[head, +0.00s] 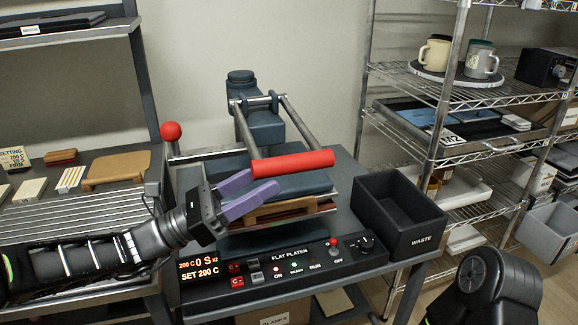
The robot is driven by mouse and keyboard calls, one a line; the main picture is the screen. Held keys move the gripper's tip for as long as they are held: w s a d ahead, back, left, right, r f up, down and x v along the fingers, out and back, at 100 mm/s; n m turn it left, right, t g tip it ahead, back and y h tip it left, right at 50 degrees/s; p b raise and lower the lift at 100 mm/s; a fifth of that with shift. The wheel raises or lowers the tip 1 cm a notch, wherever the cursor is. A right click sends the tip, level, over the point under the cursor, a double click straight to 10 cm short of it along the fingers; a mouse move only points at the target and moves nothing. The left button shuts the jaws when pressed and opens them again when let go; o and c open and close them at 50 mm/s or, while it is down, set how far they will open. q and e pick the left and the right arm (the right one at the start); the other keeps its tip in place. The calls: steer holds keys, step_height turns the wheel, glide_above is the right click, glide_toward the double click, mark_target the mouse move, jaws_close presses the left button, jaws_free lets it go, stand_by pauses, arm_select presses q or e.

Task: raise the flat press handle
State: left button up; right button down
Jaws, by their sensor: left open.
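The flat press (257,125) stands on a grey table in the middle of the head view. Its handle is a red bar (292,162) on two metal arms, low over the front of the dark upper platen (300,184). A wooden-looking block (285,208) shows at the platen's front. My left gripper (264,196), with purple fingers, is open just below and left of the red bar. I cannot tell whether it touches the bar or the platen. My right gripper is not in view; only part of my right arm shows at the bottom right.
A control panel (290,262) with lit displays lies in front of the press. A black waste bin (398,212) stands to its right. A red ball knob (171,131) rises at its left. A wire shelf with mugs (435,53) stands at the right.

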mark_target(314, 152)
arm_select(q)
steer(key=x, duration=0.6)
steer(key=shift+r+b, duration=0.1)
steer(key=shift+b, duration=0.25)
steer(key=shift+c, duration=0.2)
jaws_close()
stand_by(0.8)
